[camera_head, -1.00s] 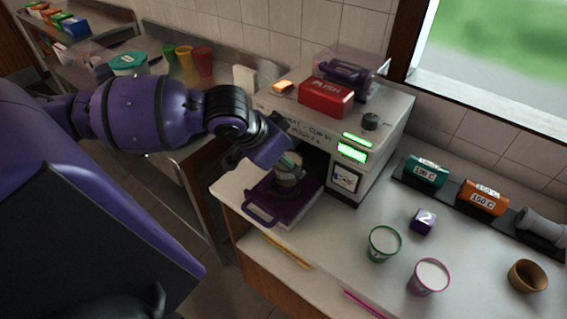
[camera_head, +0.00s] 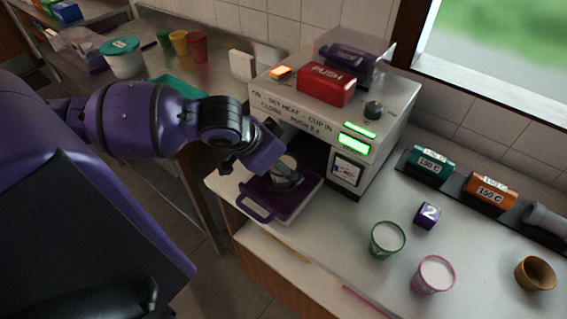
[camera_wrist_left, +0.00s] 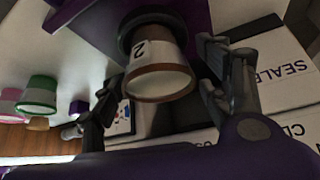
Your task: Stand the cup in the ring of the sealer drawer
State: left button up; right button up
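In the head view the drawer (camera_head: 304,200) is pulled out of the sealer, and the cup (camera_head: 284,162) is partly hidden by my gripper. My left gripper (camera_head: 288,182) is at the cup. In the left wrist view its fingers (camera_wrist_left: 160,78) are spread on either side of the cup, with small gaps visible. My right gripper is out of view.
The white sealer (camera_head: 300,120) with a red PUSH block (camera_head: 326,85) stands behind the drawer. To the right are a green-rimmed cup (camera_head: 387,240), a pink-rimmed cup (camera_head: 433,275), a purple cube (camera_head: 427,215) and a brown cup (camera_head: 535,273). The counter between is clear.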

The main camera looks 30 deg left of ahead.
pick_arm(q)
jog(key=shift+s+r, duration=0.1)
jog(key=shift+s, duration=0.05)
jog(key=shift+r, duration=0.25)
jog(key=p+v, duration=0.1)
jog(key=v, duration=1)
jog(key=shift+s+p, duration=0.2)
jog(key=shift+p, duration=0.2)
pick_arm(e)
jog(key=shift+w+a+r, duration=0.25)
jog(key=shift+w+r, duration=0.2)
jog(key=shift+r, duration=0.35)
pick_arm(q)
jog(key=shift+r, duration=0.15)
